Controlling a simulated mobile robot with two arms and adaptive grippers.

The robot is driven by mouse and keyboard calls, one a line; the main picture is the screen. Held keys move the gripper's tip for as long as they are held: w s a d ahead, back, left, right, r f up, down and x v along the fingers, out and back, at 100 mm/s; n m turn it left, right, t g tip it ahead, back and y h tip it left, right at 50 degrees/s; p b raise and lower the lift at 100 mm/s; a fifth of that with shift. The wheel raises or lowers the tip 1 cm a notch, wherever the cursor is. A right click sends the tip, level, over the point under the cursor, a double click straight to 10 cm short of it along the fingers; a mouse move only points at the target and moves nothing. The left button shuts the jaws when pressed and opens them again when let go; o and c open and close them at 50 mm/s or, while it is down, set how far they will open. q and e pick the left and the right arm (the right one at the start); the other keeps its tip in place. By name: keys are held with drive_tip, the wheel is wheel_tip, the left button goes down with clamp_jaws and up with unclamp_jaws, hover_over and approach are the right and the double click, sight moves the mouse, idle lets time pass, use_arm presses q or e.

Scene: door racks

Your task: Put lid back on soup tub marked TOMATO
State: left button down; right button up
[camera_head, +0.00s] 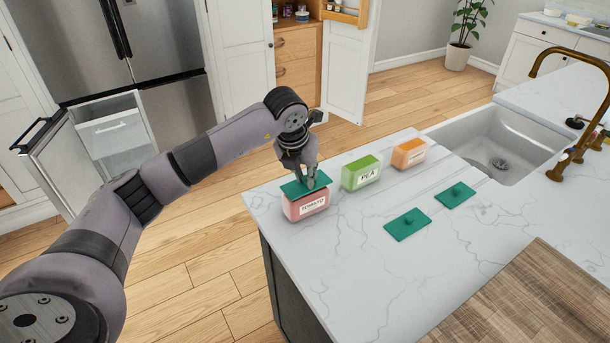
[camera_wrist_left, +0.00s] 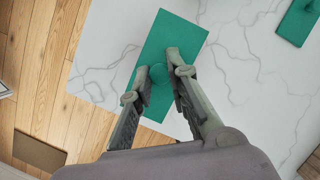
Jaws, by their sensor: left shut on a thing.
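The soup tub marked TOMATO (camera_head: 307,205) is pinkish red and stands near the left corner of the marble counter. A green lid (camera_head: 293,188) is over its top, slightly askew to it; I cannot tell whether it rests fully on the rim. My left gripper (camera_head: 307,184) is above the tub, shut on the knob of this lid, which also shows in the left wrist view (camera_wrist_left: 179,38). The left wrist view shows the fingers (camera_wrist_left: 160,84) on both sides of the round knob. The tub is hidden under the lid there. My right gripper is not in view.
A green tub marked PEA (camera_head: 362,175) and an orange tub (camera_head: 409,154) stand to the right, open-topped or lidless in look. Two loose green lids (camera_head: 407,226) (camera_head: 455,196) lie on the counter (camera_head: 350,270). A sink (camera_head: 500,140), brass tap (camera_head: 566,110) and wooden board (camera_head: 550,300) are farther right.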

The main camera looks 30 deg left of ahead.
use_arm(q)
drive_tip(key=shift+f+b, duration=0.2)
drive_tip(key=shift+b, duration=0.2)
idle(1.1)
drive_tip(key=c, duration=1.4)
unclamp_jaws()
drive_tip(key=shift+c, duration=0.2)
drive_tip(key=o, duration=0.5)
drive_tip(key=shift+r, duration=0.15)
drive_tip(key=shift+r+p, duration=2)
drive_tip(key=shift+r, duration=1.4)
